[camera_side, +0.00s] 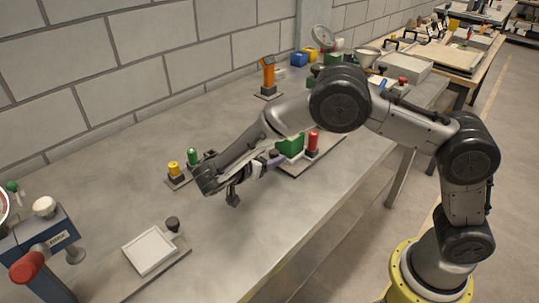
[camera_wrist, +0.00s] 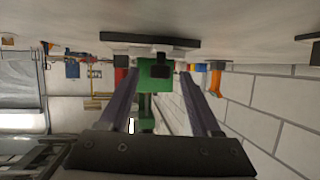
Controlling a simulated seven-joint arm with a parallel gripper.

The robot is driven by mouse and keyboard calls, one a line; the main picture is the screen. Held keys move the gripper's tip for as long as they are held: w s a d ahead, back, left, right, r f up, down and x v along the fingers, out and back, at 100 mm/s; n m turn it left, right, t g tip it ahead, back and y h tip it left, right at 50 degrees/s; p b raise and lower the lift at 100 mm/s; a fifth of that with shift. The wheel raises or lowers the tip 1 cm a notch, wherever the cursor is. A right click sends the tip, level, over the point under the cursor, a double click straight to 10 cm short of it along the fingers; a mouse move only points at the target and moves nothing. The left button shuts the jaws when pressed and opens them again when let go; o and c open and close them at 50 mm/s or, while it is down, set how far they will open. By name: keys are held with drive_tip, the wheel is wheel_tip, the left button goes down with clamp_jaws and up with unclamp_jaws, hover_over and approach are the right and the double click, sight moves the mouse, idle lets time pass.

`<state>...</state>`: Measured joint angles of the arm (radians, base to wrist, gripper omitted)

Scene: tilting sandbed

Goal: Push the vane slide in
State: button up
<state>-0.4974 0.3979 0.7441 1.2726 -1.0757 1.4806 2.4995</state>
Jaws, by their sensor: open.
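A green block (camera_side: 290,146) stands on a dark-edged base plate (camera_side: 325,153) near the middle of the table, partly hidden by my arm. I take this to be the vane slide unit; how far in the slide sits cannot be told. My gripper (camera_side: 274,162) points at the block. In the wrist view my gripper (camera_wrist: 158,85) is open, with a finger either side of the block; contact cannot be told.
A red cylinder (camera_side: 313,141) on a dark foot stands beside the green block. A yellow button (camera_side: 174,169) and a green button (camera_side: 193,157) stand left of my wrist. A white tray (camera_side: 150,250) lies at the front left. An orange post (camera_side: 268,77) stands near the wall.

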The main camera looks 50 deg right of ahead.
drive_tip(key=shift+d+f, duration=0.15)
drive_tip(key=shift+d, duration=0.1)
clamp_jaws()
idle(1.4)
